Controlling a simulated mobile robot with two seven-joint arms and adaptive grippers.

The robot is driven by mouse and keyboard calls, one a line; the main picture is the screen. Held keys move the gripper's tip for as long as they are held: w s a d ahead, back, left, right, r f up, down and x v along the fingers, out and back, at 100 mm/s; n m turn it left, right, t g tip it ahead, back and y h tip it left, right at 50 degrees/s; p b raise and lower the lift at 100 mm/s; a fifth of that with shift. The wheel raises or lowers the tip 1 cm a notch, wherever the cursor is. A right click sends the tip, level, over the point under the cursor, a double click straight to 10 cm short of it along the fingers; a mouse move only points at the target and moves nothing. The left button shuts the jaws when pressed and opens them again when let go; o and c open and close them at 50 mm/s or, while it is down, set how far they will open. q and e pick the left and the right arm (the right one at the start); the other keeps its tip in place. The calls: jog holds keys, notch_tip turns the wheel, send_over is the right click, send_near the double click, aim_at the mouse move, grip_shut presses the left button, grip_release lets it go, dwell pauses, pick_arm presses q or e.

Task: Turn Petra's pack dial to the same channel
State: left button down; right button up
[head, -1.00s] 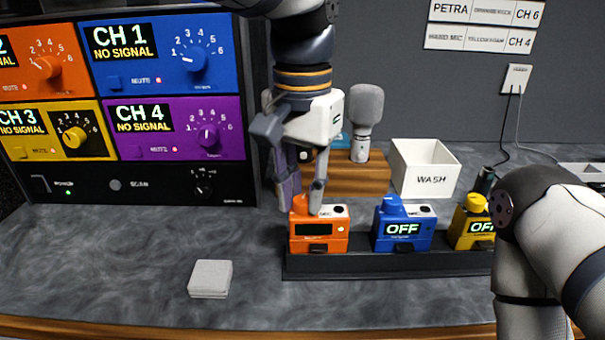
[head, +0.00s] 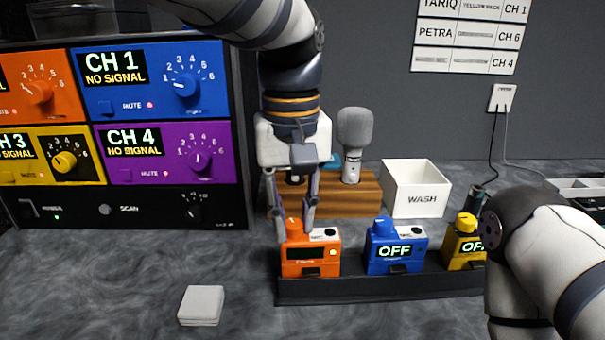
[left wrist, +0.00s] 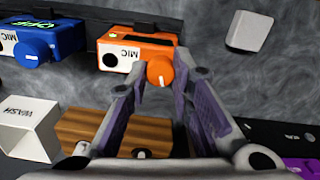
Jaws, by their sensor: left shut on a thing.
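The orange pack (head: 310,268) stands at the left end of the dark rack, with an orange dial (head: 293,226) on its top. Its display looks dark and a small green light shows on its front. My left gripper (head: 293,222) points down from above, its fingers closed on either side of this dial. The left wrist view shows the orange dial (left wrist: 160,70) with a white mark, between the fingertips. On the wall card (head: 467,35), the middle line reads PETRA and CH 6; its middle words are too blurred to read. My right gripper is out of view.
A blue pack (head: 396,250) reading OFF and a yellow pack (head: 463,247) share the rack (head: 380,290). Behind stand a grey-headed microphone (head: 353,140) and a white WASH box (head: 416,190). The receiver panel (head: 125,205) is left. A pale block (head: 201,305) lies in front.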

aim_at(293, 223)
pick_arm(q)
jog(key=shift+f, duration=0.1)
dwell(0.4)
jog(key=c, duration=1.4)
grip_release()
notch_tip(293, 223, up, 12)
